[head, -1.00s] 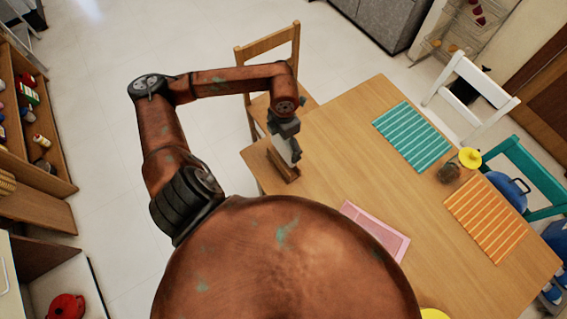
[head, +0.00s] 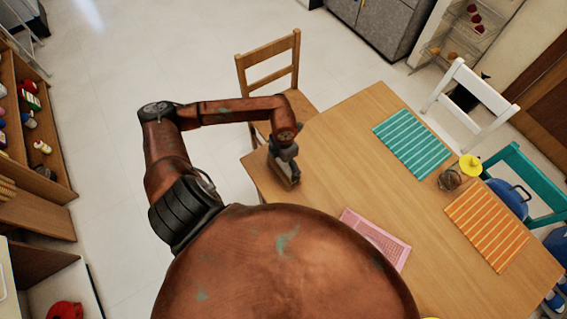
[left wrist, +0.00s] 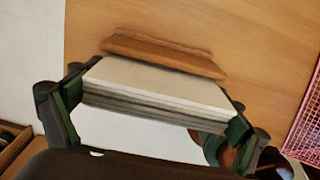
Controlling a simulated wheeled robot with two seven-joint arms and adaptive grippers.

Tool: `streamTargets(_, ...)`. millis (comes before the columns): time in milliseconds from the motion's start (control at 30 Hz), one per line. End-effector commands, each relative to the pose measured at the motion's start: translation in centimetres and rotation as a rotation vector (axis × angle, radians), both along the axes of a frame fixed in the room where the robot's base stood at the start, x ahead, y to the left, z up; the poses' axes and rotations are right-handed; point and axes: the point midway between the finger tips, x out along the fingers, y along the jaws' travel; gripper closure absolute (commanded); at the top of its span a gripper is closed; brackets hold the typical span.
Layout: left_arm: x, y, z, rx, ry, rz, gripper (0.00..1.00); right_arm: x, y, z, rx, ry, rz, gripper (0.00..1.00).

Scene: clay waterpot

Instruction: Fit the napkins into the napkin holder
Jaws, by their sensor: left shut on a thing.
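The napkins (left wrist: 155,88) form a flat white stack with several layered edges in the left wrist view. My left gripper (left wrist: 152,98) is shut on the stack, one dark finger at each end. The wooden napkin holder (left wrist: 165,52) shows as a brown wall just beyond the stack. In the head view my left gripper (head: 285,160) is right over the holder (head: 294,186) at the table's near left corner, hiding most of it and the napkins. I cannot tell how deep the napkins sit in the holder. My right gripper is not in view.
The wooden table (head: 340,150) holds a pink mat (head: 375,238), a teal striped mat (head: 411,144), an orange striped mat (head: 487,222) and a small glass jar (head: 449,179). A wooden chair (head: 270,62) stands close behind my left arm. The table's middle is clear.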

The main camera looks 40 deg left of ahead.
Motion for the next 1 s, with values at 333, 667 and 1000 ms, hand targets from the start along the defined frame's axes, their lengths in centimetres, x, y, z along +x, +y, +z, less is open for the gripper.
streamTargets(333,0.0,0.0,-0.3,0.000,0.000,0.000,0.00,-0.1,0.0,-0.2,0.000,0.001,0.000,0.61)
streamTargets(667,0.0,0.0,0.3,0.000,-0.001,0.000,0.00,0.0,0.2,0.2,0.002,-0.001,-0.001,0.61)
streamTargets(1000,0.2,0.0,6.5,0.002,-0.006,-0.001,0.00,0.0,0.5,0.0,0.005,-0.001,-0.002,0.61)
